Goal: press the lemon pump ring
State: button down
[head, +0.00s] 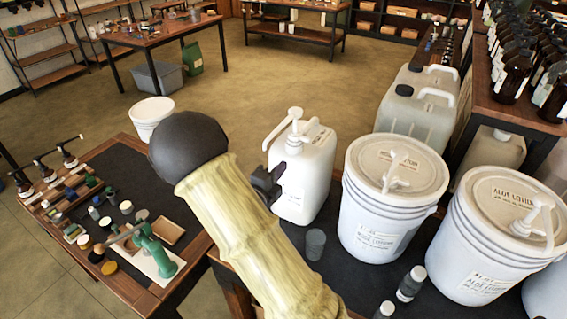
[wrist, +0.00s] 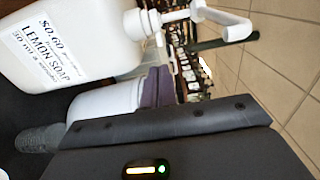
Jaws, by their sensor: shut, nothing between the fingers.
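The lemon soap jug (head: 304,178) is a white square container with a white pump (head: 294,122) on its top, standing on the dark bench mat. In the wrist view the jug (wrist: 80,50) fills the upper left, its label reading LEMON SOAP. Its ribbed white collar (wrist: 146,22) and pump nozzle (wrist: 235,25) run across the top there. My gripper (head: 272,180) is a dark shape just left of the jug's body, lower than the pump head. It is shut and empty. Its fingertips are hard to make out, and I cannot tell whether it touches the jug.
Two white aloe lotion buckets with pumps, one nearer the middle (head: 383,215) and one at right (head: 495,240), stand right of the jug. A small grey cup (head: 315,243) sits in front of the jug. A green press (head: 152,248) stands on the left table.

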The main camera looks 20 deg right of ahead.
aim_at(304, 141)
jog(key=p+x, duration=0.5)
jog(key=x, duration=0.6)
jog(key=shift+d+r, duration=0.15)
jog(key=shift+w+d+p, duration=0.3)
jog(key=shift+w+d, duration=0.05)
jog(key=shift+w, duration=0.2)
jog(key=shift+s, duration=0.2)
jog(key=shift+w+f, duration=0.15)
jog(key=shift+f, duration=0.1)
